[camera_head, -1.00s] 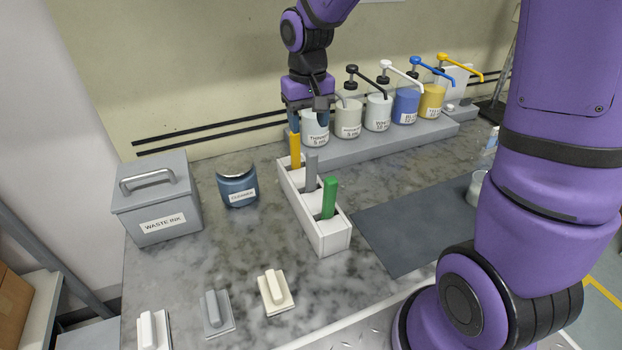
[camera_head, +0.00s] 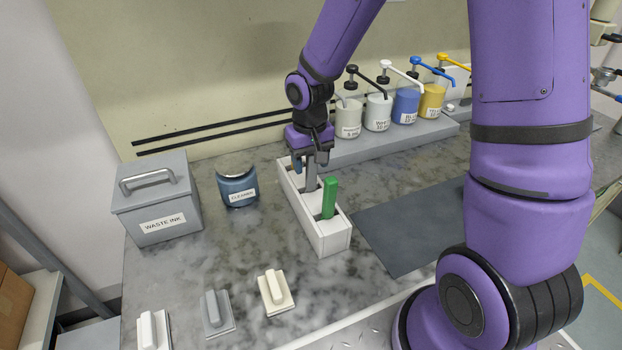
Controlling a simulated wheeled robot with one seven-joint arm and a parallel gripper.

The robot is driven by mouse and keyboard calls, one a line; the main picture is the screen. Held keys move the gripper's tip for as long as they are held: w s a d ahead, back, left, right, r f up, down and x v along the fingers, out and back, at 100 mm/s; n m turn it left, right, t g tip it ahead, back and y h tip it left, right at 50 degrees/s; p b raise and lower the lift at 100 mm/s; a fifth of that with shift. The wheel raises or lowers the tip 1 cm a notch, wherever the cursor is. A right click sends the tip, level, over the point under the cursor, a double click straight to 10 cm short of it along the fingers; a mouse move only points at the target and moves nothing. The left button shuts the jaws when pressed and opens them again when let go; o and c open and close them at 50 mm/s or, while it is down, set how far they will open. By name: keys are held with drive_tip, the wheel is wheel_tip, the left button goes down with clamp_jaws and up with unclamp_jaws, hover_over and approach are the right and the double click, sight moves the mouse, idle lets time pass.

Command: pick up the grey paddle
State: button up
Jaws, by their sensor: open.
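The yellow paddle at the back of the rack is hidden behind my gripper.
A cleaner jar (camera_head: 237,187) and a waste ink box (camera_head: 157,199) stand left of the rack. Pump jars (camera_head: 378,112) line a grey ledge behind it. A dark mat (camera_head: 408,229) lies to the right. Small handled blocks (camera_head: 216,313) sit in front.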

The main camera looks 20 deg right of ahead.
drive_tip(key=c, duration=1)
wheel_tip(320, 180, up, 18)
drive_tip(key=shift+r, duration=0.1)
idle(0.5)
drive_tip(key=shift+o, duration=1.3)
clamp_jaws()
